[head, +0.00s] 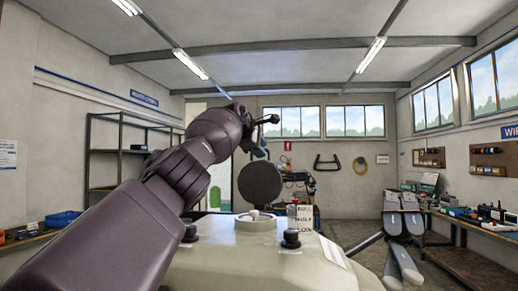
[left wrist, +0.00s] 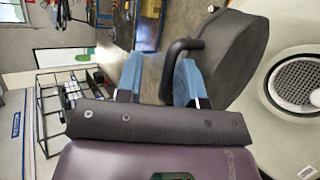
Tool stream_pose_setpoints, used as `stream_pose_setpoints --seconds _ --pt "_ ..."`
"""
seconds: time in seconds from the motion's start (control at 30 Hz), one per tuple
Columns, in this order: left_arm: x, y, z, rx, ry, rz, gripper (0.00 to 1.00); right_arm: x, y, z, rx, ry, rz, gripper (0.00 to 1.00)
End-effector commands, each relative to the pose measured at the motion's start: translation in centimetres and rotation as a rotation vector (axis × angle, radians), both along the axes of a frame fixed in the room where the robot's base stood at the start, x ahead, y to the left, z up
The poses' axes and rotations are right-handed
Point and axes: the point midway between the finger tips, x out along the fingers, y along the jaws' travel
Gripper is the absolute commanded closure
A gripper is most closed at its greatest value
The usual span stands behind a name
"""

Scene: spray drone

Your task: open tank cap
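The tank cap (head: 260,184) is a dark round lid standing up behind the tank's round opening (head: 255,221) in the head view. The left wrist view shows the cap (left wrist: 236,48) with a black loop handle (left wrist: 185,46). There the tank opening (left wrist: 297,82) is uncovered, with a grey mesh strainer inside. My left gripper (left wrist: 160,75) has two blue fingers spread apart, with part of the handle between them, nearer the right finger. I cannot tell whether they touch. In the head view the left gripper (head: 260,150) is above the cap, largely hidden by my wrist. My right gripper is not in view.
The pale tank body (head: 220,258) fills the front, with a black knob (head: 291,238) on its right part. Grey folded drone parts (head: 402,225) stick up at the right. A workbench (head: 470,222) lines the right wall, and a shelf rack (head: 122,150) stands at left.

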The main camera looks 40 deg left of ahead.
Motion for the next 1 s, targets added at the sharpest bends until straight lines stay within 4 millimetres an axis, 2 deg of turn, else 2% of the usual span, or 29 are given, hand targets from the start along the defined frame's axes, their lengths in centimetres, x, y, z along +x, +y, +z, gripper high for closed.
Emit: stream_pose_setpoints --seconds 0.13,0.27,0.47,0.7,1.0 --pt "-0.3 -0.3 0.2 0.001 0.000 -0.006 0.63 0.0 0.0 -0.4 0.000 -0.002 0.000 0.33" --pt "-1.5 -0.3 0.9 0.001 -0.004 -0.004 0.63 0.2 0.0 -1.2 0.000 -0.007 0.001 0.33" --pt "-4.6 -0.2 2.7 0.002 -0.007 -0.001 0.63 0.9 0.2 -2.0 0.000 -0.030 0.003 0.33" --pt "-7.9 -0.4 4.9 0.000 -0.004 -0.001 0.63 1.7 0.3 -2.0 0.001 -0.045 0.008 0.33" --pt "-9.3 -0.5 5.8 -0.001 -0.002 0.000 0.63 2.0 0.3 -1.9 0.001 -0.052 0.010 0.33"
